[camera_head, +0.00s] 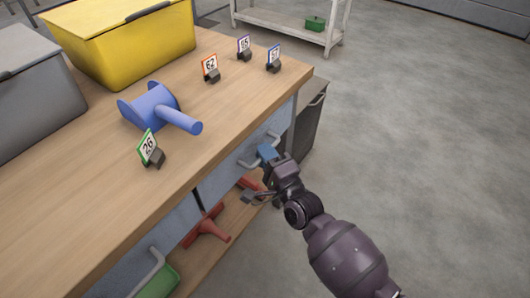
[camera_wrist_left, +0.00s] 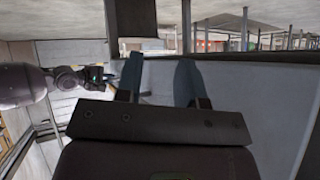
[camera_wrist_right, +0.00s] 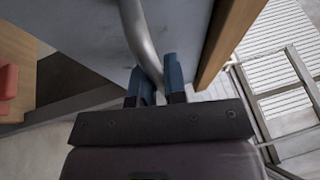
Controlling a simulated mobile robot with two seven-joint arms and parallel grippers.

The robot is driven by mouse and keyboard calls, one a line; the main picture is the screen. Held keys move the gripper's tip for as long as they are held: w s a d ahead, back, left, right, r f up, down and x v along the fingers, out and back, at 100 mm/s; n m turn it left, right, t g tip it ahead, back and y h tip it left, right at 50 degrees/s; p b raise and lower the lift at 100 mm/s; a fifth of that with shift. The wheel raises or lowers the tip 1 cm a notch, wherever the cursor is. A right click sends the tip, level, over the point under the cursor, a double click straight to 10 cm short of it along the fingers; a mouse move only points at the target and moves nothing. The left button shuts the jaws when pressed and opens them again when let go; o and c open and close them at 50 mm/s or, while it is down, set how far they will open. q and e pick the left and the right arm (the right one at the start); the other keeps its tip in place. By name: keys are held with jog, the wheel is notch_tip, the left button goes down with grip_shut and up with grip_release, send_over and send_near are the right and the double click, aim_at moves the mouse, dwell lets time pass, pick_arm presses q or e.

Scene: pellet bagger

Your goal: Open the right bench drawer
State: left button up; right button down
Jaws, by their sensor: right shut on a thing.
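The right bench drawer (camera_head: 222,178) has a blue-grey front under the wooden bench top and looks flush with the bench. Its grey metal bar handle (camera_head: 246,163) sticks out from that front. My right gripper (camera_head: 265,153) is at the handle, with its blue fingers shut on the bar. In the right wrist view the curved handle (camera_wrist_right: 138,32) runs down between the two fingertips (camera_wrist_right: 158,80). My left gripper is outside the head view. In the left wrist view its fingers (camera_wrist_left: 158,82) stand apart with nothing between them.
The bench top (camera_head: 75,215) carries a blue spool-like part (camera_head: 155,107), several number tags, a yellow bin (camera_head: 130,45) and a grey bin (camera_head: 35,90). Red parts (camera_head: 207,227) lie on the shelf below. The floor at right is clear.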

pick_arm(q)
jog(key=shift+s+a+r+n+p, duration=0.2)
jog(key=shift+s+n+p, duration=0.1)
jog(key=shift+p, duration=0.7)
pick_arm(e)
jog(key=s+d, duration=0.8)
jog(key=d, duration=0.3)
jog(key=s+d, duration=0.8)
jog(key=d, duration=0.4)
jog(key=shift+s, duration=0.4)
jog(key=c, duration=1.2)
grip_release()
jog(key=shift+s+d, duration=0.1)
pick_arm(q)
jog(key=shift+s+a+p, duration=0.1)
jog(key=shift+s+p, duration=0.05)
jog(key=shift+p, duration=0.25)
pick_arm(e)
jog(key=v, duration=1)
jog(key=shift+s+d, duration=0.15)
jog(key=shift+s, duration=0.1)
